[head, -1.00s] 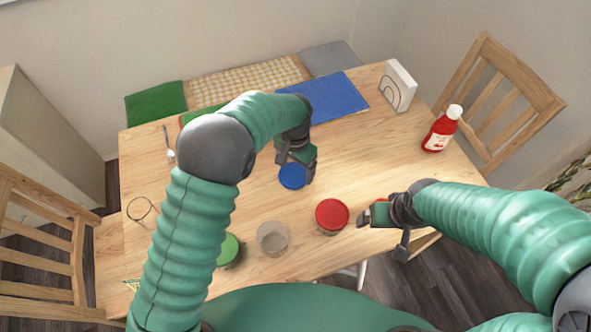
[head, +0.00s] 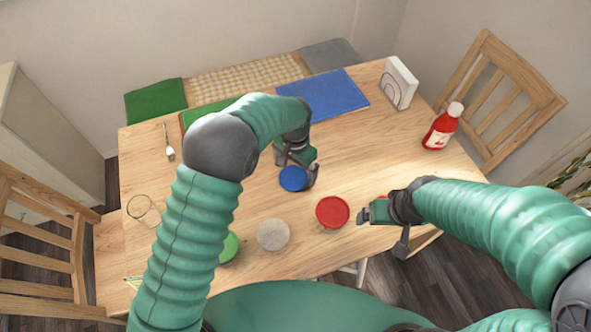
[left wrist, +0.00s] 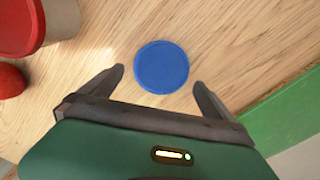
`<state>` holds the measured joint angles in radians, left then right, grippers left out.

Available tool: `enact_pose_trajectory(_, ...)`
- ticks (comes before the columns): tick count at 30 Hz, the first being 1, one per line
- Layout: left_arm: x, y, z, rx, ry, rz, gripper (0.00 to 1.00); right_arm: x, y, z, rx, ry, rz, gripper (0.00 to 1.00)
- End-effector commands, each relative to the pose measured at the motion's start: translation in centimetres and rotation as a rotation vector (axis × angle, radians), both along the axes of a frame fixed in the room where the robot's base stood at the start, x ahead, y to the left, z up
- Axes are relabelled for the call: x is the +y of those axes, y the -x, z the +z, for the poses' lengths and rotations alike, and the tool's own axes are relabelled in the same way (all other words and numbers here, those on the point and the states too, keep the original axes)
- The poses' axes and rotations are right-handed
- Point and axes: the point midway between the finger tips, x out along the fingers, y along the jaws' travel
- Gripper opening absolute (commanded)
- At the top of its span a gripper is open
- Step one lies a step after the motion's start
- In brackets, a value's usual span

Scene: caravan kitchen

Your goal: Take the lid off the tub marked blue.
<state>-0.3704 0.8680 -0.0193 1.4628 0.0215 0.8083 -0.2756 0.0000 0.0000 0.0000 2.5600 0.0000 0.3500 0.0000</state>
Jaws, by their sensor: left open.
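The tub with the blue lid (head: 293,179) stands on the table near its middle; its side is mostly hidden beneath the lid. My left gripper (head: 297,171) is open above it, with one dark finger beside the lid's right edge. In the left wrist view the round blue lid (left wrist: 162,67) lies between and slightly beyond the two spread fingertips, with gaps on both sides. Nothing is held in the left gripper. My right gripper (head: 382,230) is off to the right, near the table's front edge; its opening is unclear.
A red-lidded tub (head: 332,212), a pale-lidded tub (head: 273,235) and a green-lidded tub (head: 229,248) stand along the front. A glass (head: 143,209) is left.

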Motion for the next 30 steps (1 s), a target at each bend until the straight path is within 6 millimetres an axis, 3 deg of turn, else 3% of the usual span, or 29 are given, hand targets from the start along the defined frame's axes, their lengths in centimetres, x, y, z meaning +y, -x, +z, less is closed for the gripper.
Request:
enact_pose_trajectory(6,0.0,-0.1,5.9,-0.006,0.002,-0.001,1.0,0.0,0.0,0.6,0.0,0.0,0.0,0.93)
enact_pose_trajectory(12,0.0,-0.1,9.9,-0.003,0.001,-0.001,1.0,0.0,0.0,0.9,0.0,0.0,0.0,0.93)
enact_pose_trajectory(20,0.2,0.0,11.0,-0.001,0.0,0.003,1.0,0.0,0.0,1.0,0.0,0.0,0.0,0.93)
enact_pose_trajectory(23,2.1,0.8,11.4,-0.018,0.006,0.054,1.0,0.0,0.0,1.0,0.0,0.0,0.0,0.93)
enact_pose_trajectory(25,4.9,2.3,11.7,-0.045,0.015,0.131,1.0,0.0,0.0,1.0,0.0,0.0,0.0,0.93)
enact_pose_trajectory(30,13.0,9.6,11.8,-0.14,0.046,0.389,1.0,0.0,0.0,0.9,0.0,0.0,0.0,0.93)
